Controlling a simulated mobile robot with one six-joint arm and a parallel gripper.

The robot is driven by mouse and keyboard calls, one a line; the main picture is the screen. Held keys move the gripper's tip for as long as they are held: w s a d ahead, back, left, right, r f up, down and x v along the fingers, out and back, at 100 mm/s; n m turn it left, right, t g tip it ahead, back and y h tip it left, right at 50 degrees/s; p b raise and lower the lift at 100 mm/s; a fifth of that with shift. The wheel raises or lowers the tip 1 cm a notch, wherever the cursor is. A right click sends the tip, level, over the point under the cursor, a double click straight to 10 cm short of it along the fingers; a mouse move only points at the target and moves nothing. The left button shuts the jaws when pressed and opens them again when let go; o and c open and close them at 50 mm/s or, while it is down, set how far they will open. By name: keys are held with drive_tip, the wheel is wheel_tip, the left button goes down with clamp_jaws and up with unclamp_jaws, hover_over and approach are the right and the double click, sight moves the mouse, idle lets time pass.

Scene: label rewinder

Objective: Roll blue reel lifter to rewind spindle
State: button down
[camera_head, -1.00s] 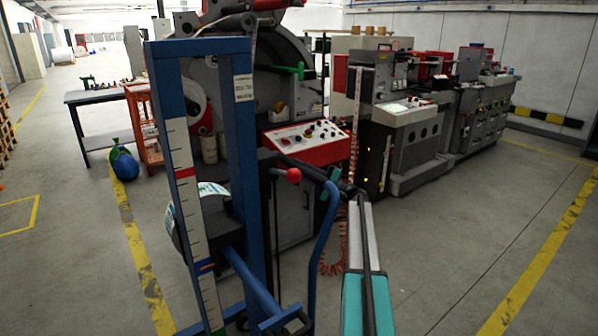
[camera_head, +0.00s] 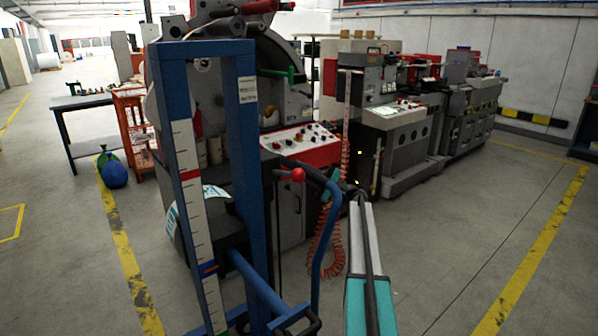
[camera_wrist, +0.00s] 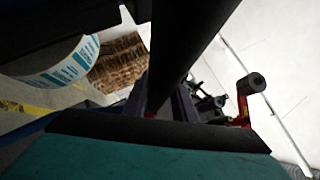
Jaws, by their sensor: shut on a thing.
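The blue reel lifter (camera_head: 252,175) stands upright in front of me, with a white scale strip on its left post. A roll with a white and teal label (camera_head: 205,200) sits on its carriage, partly hidden by the frame; the roll also shows at the upper left of the wrist view (camera_wrist: 62,65). My gripper (camera_head: 352,190) is at the lifter's handle on the right and is shut on the dark handle bar (camera_wrist: 185,45), which crosses the wrist view. The label rewinder (camera_head: 290,135) stands behind the lifter. Its rewind spindle is not clearly visible behind the post.
A grey table (camera_head: 90,110), an orange rack (camera_head: 133,130) and a blue and green bag-like object (camera_head: 112,170) stand at left. Further machines (camera_head: 400,140) line the back right. A coiled orange hose (camera_head: 325,245) hangs near the handle. Floor at right, around a yellow line (camera_head: 530,250), is clear.

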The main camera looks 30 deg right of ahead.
drive_tip(key=c, duration=1.5)
unclamp_jaws()
drive_tip(key=shift+a+r, duration=0.15)
drive_tip(key=shift+a, duration=0.15)
drive_tip(key=shift+o, duration=0.2)
drive_tip(key=b+v, duration=0.2)
drive_tip(key=v, duration=1.2)
drive_tip(key=shift+w, duration=0.15)
drive_tip(key=shift+f, duration=0.25)
